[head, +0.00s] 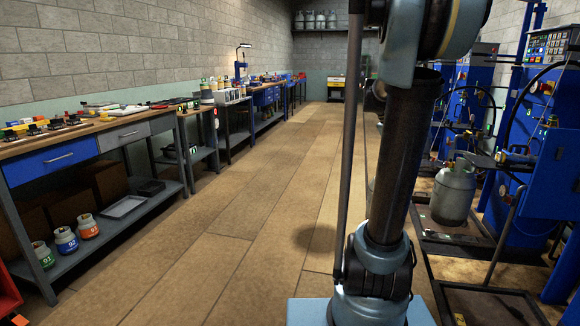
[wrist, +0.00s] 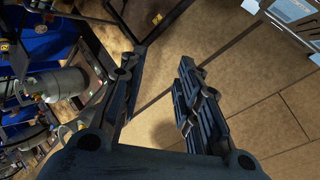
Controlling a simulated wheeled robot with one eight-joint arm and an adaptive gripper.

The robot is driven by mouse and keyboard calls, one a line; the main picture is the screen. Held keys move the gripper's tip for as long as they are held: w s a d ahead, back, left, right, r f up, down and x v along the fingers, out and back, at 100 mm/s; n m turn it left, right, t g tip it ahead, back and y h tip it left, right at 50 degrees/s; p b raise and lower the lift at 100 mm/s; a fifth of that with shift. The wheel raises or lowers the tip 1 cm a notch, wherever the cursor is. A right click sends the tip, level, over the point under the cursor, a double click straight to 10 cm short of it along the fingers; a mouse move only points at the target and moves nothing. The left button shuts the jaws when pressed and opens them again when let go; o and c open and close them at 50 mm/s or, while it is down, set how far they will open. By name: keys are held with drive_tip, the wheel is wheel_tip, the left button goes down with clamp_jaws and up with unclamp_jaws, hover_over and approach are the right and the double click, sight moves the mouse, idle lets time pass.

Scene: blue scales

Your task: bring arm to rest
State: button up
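My gripper (wrist: 157,66) shows in the wrist view with its two dark fingers apart. Nothing is between them, and only the tan floor shows through the gap. In the head view my arm stands in the right half of the picture, its lower links upright and its upper joint cut off by the top edge. My gripper is not visible in the head view.
Workbenches with a blue drawer (head: 52,160) line the left wall, with several small cans below. Blue scale machines (head: 548,150) stand on the right with a grey gas cylinder (head: 453,192), which also shows in the wrist view (wrist: 48,84). The floor aisle (head: 240,220) is clear.

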drive_tip(key=s+a+f+m+t+y, duration=0.2)
drive_tip(key=s+a+f+y, duration=0.3)
drive_tip(key=s+a+f, duration=1.2)
drive_tip(key=s+a+m, duration=0.1)
drive_tip(key=s+a, duration=0.2)
drive_tip(key=s, duration=0.1)
drive_tip(key=shift+a+f+y, duration=0.25)
drive_tip(key=shift+a+y, duration=0.05)
drive_tip(key=shift+y, duration=0.1)
